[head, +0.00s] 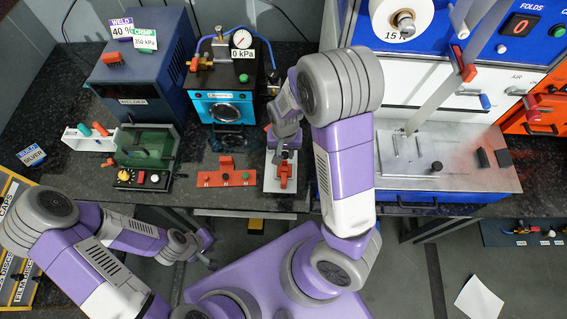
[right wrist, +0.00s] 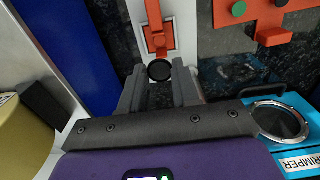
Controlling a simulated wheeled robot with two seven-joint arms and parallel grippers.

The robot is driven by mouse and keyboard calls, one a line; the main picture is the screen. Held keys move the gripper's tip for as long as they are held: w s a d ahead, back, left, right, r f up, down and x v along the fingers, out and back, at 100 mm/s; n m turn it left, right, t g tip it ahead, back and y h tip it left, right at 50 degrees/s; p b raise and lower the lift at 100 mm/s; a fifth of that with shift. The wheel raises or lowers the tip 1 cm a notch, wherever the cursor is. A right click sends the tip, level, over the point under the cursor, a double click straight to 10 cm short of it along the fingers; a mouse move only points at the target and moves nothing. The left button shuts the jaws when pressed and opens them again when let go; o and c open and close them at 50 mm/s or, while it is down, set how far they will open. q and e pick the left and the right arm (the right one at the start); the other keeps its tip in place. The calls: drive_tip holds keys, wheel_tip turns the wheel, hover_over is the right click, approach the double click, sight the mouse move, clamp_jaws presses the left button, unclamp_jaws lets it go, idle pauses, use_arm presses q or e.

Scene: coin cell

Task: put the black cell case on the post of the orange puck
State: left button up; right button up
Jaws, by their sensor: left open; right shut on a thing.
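The black cell case (right wrist: 159,70) is a small dark disc between the fingertips of my right gripper (right wrist: 160,80) in the right wrist view. That gripper is shut on it. Just beyond the case, an orange part with an upright piece (right wrist: 158,42) stands on a white plate (right wrist: 176,22); I cannot clearly tell a puck or its post there. In the head view my right gripper (head: 281,152) is above the far end of this plate, and the case is hidden. My left gripper (head: 205,258) is open and empty, low in front of the bench edge.
An orange fixture (head: 228,173) with green and dark spots lies left of the white plate. A blue crimper (head: 222,105) stands behind, and a green box (head: 145,148) is further left. A blue cabinet with a metal top (head: 455,170) stands close on the right.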

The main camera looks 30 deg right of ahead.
drive_tip(key=b, duration=0.1)
hover_over(284, 168)
wheel_tip(284, 168, down, 5)
drive_tip(key=shift+s+f, duration=0.15)
drive_tip(key=shift+f, duration=0.05)
drive_tip(key=shift+f+b, duration=0.3)
drive_tip(key=shift+f, duration=0.15)
wheel_tip(284, 168, down, 3)
drive_tip(key=shift+f+b, duration=0.15)
drive_tip(key=shift+b, duration=0.25)
drive_tip(key=shift+f, duration=0.1)
drive_tip(key=o, duration=0.7)
